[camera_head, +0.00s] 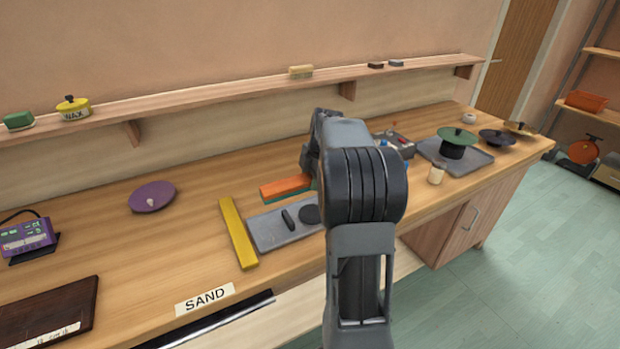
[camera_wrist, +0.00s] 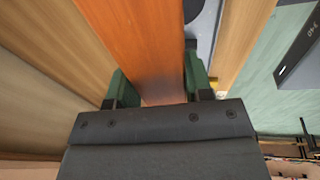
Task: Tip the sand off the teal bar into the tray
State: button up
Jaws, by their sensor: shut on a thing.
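My gripper (camera_wrist: 157,84) is shut on an orange bar (camera_wrist: 140,45), with a green finger pad against each side of it in the wrist view. In the head view the orange bar (camera_head: 286,187) shows left of my arm, above the grey tray's far edge, with a thin teal strip (camera_head: 290,196) under it; I cannot tell what that strip belongs to. No other teal bar and no sand can be made out. The grey tray (camera_head: 268,237) holds a dark bar and a dark disc. A SAND label (camera_head: 204,299) is on the counter's front edge. My arm hides the gripper in the head view.
A yellow bar (camera_head: 239,232) lies left of the grey tray. A purple disc (camera_head: 152,196), a purple device (camera_head: 28,238) and a dark board (camera_head: 48,312) are further left. Another grey tray (camera_head: 475,160) bears a green disc (camera_head: 457,135) at right.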

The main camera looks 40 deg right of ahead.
jog(key=shift+r+g+p, duration=0.6)
jog(key=shift+p, duration=1.25)
jog(key=shift+f+p, duration=0.15)
jog(key=shift+p, duration=0.15)
